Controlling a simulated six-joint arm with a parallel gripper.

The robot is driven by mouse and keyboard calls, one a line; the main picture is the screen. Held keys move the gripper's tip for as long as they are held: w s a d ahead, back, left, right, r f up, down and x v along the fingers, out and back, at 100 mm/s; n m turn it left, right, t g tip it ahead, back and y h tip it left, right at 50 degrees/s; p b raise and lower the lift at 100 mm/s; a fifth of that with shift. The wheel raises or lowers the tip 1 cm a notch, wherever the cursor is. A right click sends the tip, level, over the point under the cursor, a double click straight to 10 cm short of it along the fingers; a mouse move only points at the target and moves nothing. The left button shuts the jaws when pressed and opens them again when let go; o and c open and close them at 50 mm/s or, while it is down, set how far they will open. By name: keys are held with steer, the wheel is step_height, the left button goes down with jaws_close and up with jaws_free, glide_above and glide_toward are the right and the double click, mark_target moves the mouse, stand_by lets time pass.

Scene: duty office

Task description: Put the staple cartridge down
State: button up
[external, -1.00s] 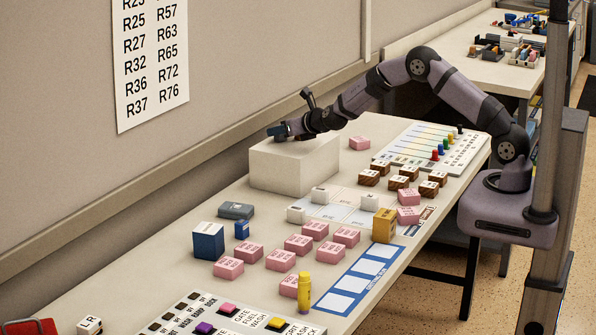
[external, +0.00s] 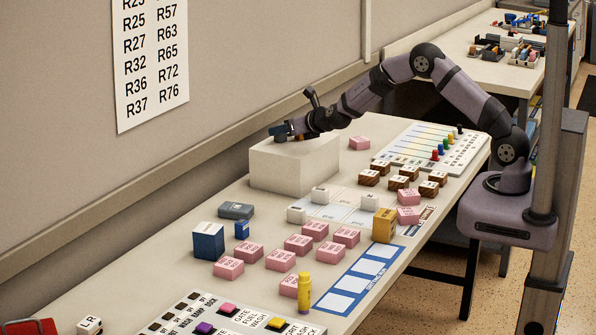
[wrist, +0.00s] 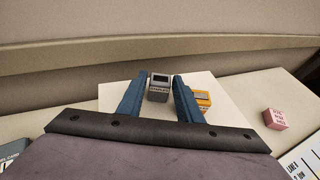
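The staple cartridge (wrist: 159,90) is a small grey block with a dark top window and a label. In the wrist view it stands upright between the tips of my gripper's two blue fingers (wrist: 160,82). The fingers are apart at about its width; whether they press on it or leave a thin gap I cannot tell. My gripper (external: 281,131) is low over the top of a cream block (external: 290,165) in the external view, where the cartridge is not clearly seen. The cream block's top (wrist: 229,104) lies under the cartridge in the wrist view; contact is unclear.
An orange item (wrist: 203,99) lies on the block right beside my right finger. A pink block (wrist: 275,119) lies further right on the table. The wall (external: 230,100) is close behind. Several pink, white and wooden blocks fill the table in front.

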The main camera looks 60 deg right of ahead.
steer(key=b+v, duration=0.2)
steer(key=v, duration=0.8)
steer(key=shift+s+r, duration=0.15)
steer(key=shift+s, duration=0.05)
steer(key=s+d+f+m+g, duration=0.2)
steer(key=s+m+g, duration=0.1)
steer(key=s+m, duration=0.25)
steer(key=s+d+f+m+g+h, duration=0.1)
steer(key=s+d+f+m+g, duration=0.1)
steer(key=s+m, duration=0.4)
steer(key=s+d+f+m+g, duration=0.2)
steer(key=s+m+g, duration=0.1)
steer(key=s+m, duration=0.3)
steer(key=s+a+f+m+g+y, duration=0.1)
steer(key=s+a+f+m+y, duration=0.1)
steer(key=s, duration=0.4)
steer(key=s+a+f+m+g+y, duration=0.2)
steer(key=s+a+m, duration=0.3)
steer(key=s+m, duration=0.1)
steer(key=s+a+f+m+g+y, duration=0.1)
steer(key=s+a+m, duration=0.3)
steer(key=s, duration=0.4)
steer(key=shift+s+a+f+m+g+y, duration=0.2)
steer(key=shift+f+m+g+y, duration=0.1)
steer(key=shift+f+m+y, duration=0.3)
steer(key=shift+s+a+f+m, duration=0.1)
steer(key=shift+s+a+m, duration=0.25)
steer(key=shift+a, duration=0.2)
steer(key=shift+w, duration=0.1)
